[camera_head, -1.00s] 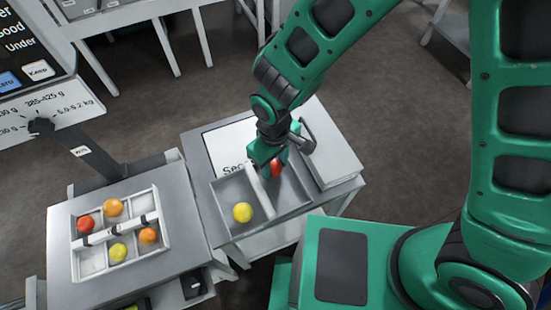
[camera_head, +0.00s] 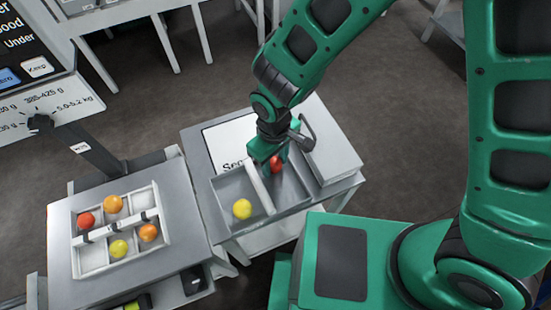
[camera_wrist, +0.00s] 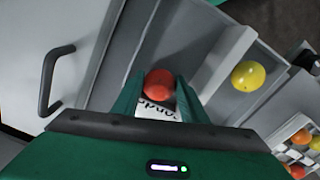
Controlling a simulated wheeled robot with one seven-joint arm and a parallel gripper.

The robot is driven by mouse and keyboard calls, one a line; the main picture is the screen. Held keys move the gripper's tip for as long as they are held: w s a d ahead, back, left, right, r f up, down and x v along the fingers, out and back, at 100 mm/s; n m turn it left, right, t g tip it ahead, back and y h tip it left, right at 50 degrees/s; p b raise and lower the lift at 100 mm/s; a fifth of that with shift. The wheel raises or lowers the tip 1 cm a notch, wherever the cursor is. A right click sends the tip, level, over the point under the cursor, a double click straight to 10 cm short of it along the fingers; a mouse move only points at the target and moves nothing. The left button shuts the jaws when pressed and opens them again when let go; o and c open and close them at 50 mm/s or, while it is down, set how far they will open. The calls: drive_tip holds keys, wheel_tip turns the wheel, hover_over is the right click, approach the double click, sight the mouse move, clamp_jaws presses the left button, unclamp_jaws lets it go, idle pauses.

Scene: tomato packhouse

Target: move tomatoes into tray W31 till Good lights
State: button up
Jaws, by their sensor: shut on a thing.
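My gripper (camera_head: 268,157) is shut on a red tomato (camera_head: 276,163), over the right compartment of a grey two-part bin (camera_head: 222,190). In the wrist view the red tomato (camera_wrist: 159,83) sits between the two green fingers. A yellow tomato (camera_head: 242,209) lies in the bin's left compartment. The white tray (camera_head: 76,246) stands on the grey scale at left; a tag (camera_head: 80,150) on the scale's post seems to read W31. The tray holds a red tomato (camera_head: 87,219), two orange ones (camera_head: 113,204) (camera_head: 148,232) and a yellow-green one (camera_head: 119,249). Its top-right and bottom-left cells look empty.
The scale's display (camera_head: 25,45) at upper left is cut off; parts of "Good" and "Under" show, but I cannot tell which is lit. A grey closed box (camera_head: 333,155) with a handle stands right of the bin. A white sign (camera_head: 228,140) is behind the bin.

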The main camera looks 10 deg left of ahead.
drive_tip(key=shift+f, duration=0.35)
drive_tip(key=o, duration=0.8)
drive_tip(key=shift+c, duration=1.3)
drive_tip(key=shift+r, duration=3.5)
